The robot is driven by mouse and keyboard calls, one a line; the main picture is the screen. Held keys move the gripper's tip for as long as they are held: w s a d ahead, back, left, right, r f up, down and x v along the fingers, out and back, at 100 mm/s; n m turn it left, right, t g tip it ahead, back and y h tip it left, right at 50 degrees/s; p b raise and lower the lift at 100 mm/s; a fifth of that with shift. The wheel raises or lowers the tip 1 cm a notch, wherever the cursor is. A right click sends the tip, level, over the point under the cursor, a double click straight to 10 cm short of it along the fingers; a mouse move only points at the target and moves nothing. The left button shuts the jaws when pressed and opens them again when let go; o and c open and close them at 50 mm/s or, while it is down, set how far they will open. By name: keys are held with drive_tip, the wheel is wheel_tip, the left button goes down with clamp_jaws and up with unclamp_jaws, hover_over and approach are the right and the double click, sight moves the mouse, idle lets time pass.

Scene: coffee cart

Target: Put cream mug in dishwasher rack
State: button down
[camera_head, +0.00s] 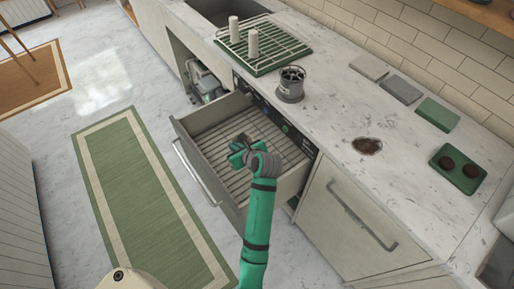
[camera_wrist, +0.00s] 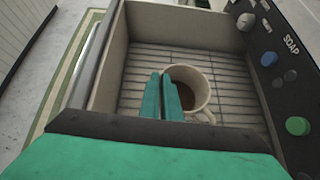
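The cream mug (camera_wrist: 202,84) shows in the wrist view, with its opening toward the camera, dark brown inside and its handle at the lower right. My gripper (camera_wrist: 163,80) has its two green fingers close together at the mug's left rim, with the rim between them. In the head view my gripper (camera_head: 242,150) is over the pulled-out dishwasher drawer and hides most or all of the mug. The dishwasher rack (camera_head: 222,133) is a slatted grid in the drawer; it also shows behind the mug in the wrist view (camera_wrist: 142,63). I cannot tell whether the mug touches it.
The drawer's walls (camera_head: 200,158) surround the rack, and a control panel with knobs (camera_wrist: 268,60) is on its right. The counter holds a grey container (camera_head: 290,90), a green drying rack (camera_head: 275,62) with white cups, green and grey mats, and a brown spill (camera_head: 367,145).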

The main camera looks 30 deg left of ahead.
wheel_tip(320, 180, down, 11)
drive_tip(key=shift+d+f, duration=0.1)
drive_tip(key=shift+f, duration=0.05)
drive_tip(key=c, duration=2.1)
unclamp_jaws()
drive_tip(key=shift+o, duration=0.6)
drive_tip(key=v, duration=1.2)
